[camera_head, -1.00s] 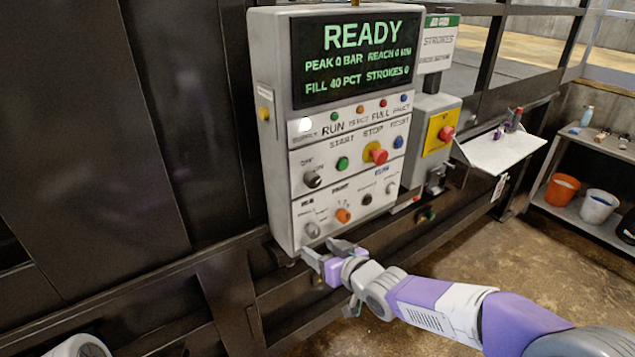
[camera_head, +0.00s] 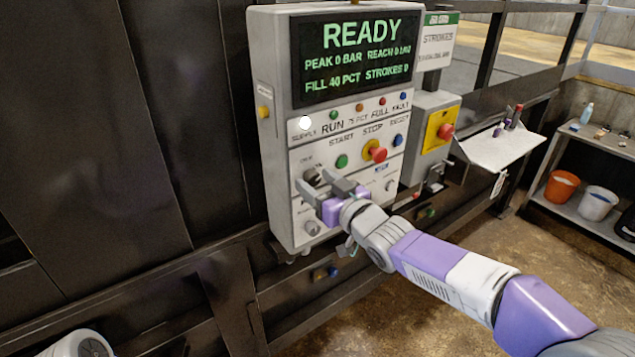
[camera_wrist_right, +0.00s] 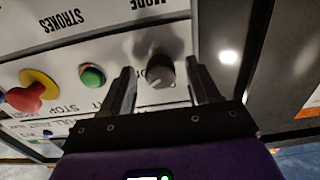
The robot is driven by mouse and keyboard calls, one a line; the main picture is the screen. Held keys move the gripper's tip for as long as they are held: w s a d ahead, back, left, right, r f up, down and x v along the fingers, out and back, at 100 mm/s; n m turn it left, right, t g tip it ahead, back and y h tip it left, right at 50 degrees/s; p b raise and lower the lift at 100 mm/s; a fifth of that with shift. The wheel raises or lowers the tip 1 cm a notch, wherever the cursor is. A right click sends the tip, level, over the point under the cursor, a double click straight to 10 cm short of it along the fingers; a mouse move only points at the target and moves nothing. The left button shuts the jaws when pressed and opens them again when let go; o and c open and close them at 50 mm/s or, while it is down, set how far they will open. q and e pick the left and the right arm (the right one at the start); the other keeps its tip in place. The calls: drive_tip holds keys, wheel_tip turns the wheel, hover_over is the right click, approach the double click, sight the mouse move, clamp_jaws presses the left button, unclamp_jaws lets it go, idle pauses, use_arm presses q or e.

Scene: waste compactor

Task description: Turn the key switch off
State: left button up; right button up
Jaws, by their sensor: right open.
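The key switch (camera_head: 311,177) is a dark round knob on the middle row of the grey control panel (camera_head: 283,215), left of the green start button. It also shows in the right wrist view (camera_wrist_right: 159,73), with a light mark on its face. My right gripper (camera_head: 325,186) is open just in front of the panel, close to the switch. In the right wrist view the fingers (camera_wrist_right: 160,68) stand on either side of the knob. I cannot tell whether they touch it. My left gripper is not in view.
The green start button (camera_head: 342,161) and red stop button (camera_head: 378,154) are to the right of the switch. Grey knobs sit below. The screen (camera_head: 355,60) reads READY, and the white supply lamp (camera_head: 305,123) is lit. A shelf with buckets (camera_head: 562,187) stands far right.

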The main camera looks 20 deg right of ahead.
drive_tip(key=shift+w, duration=0.15)
drive_tip(key=shift+c, duration=0.2)
drive_tip(key=c, duration=1)
